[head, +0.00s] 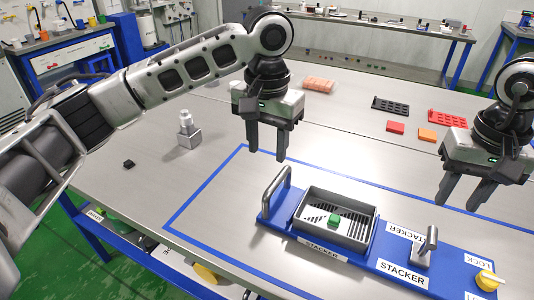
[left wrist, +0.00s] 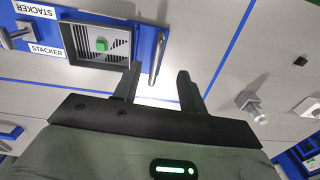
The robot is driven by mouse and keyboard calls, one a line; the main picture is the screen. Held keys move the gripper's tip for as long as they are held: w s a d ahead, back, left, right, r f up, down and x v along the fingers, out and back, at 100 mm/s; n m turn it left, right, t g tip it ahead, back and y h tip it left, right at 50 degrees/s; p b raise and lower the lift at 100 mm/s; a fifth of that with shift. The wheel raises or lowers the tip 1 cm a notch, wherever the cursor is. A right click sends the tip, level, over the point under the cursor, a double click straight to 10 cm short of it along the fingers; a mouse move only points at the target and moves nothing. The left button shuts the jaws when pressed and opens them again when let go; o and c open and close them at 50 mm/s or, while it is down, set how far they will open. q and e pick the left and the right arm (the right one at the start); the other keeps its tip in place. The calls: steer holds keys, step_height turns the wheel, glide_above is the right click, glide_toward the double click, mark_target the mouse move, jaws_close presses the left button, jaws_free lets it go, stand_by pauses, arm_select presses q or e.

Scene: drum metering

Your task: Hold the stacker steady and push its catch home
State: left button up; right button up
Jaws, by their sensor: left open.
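The stacker is a blue base (head: 384,252) with a grey tray (head: 361,243) holding a green block (head: 333,221). A metal bar handle (head: 276,190) stands at its left end. A metal catch lever (head: 427,247) stands upright on the right part, beside the STACKER labels. My left gripper (head: 267,156) is open and empty, above and behind the handle. In the left wrist view the handle (left wrist: 157,58) appears between the fingertips of my left gripper (left wrist: 160,70), apart from them. My right gripper (head: 457,206) has its fingers apart, empty, above the table behind the catch lever.
A yellow knob (head: 488,280) by a LOCK label is at the base's right end. A blue line marks the table around the stacker.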

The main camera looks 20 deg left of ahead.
mark_target(267, 192)
arm_select(q)
step_height(267, 192, down, 16)
steer(key=shift+r, duration=0.15)
stand_by(0.4)
jaws_close()
stand_by(1.4)
